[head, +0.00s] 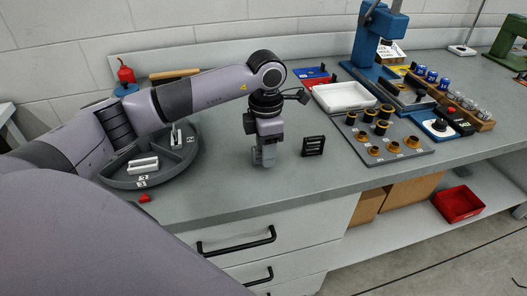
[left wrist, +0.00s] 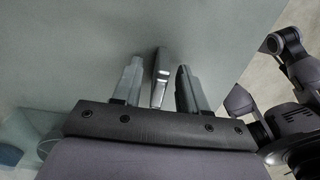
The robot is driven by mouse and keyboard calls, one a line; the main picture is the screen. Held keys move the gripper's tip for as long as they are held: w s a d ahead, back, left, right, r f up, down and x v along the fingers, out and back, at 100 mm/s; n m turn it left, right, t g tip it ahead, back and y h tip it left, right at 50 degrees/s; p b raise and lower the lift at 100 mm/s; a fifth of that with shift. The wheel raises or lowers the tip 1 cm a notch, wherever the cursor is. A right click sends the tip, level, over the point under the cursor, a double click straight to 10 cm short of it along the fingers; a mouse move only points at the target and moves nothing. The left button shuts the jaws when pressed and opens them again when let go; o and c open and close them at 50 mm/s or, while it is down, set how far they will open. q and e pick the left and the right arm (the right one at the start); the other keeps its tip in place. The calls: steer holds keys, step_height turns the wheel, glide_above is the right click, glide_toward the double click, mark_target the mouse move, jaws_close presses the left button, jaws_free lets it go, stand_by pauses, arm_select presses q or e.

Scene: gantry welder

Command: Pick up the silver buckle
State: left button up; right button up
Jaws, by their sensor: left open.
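The buckle looks dark in the head view: a small slotted frame (head: 313,146) standing upright on the grey bench. My left gripper (head: 265,160) points down just left of it, with a gap between them in that picture. In the left wrist view my open fingers (left wrist: 158,85) stand either side of a narrow grey piece with bright spots (left wrist: 160,78). It looks like the same buckle seen nearly edge-on, its far end reaching past the fingertips. I cannot tell how high the fingertips are above the bench. My right gripper is not in view.
A round grey tray (head: 184,162) with white parts lies left. A white tray (head: 344,97), a dark plate with brass-coloured rings (head: 420,154) and a blue press (head: 381,36) stand right. A small red piece (head: 145,198) lies near the front edge. Bench around the buckle is clear.

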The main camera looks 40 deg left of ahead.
arm_select(q)
steer(key=shift+f, duration=0.55)
jaws_close()
steer(key=shift+r, duration=0.15)
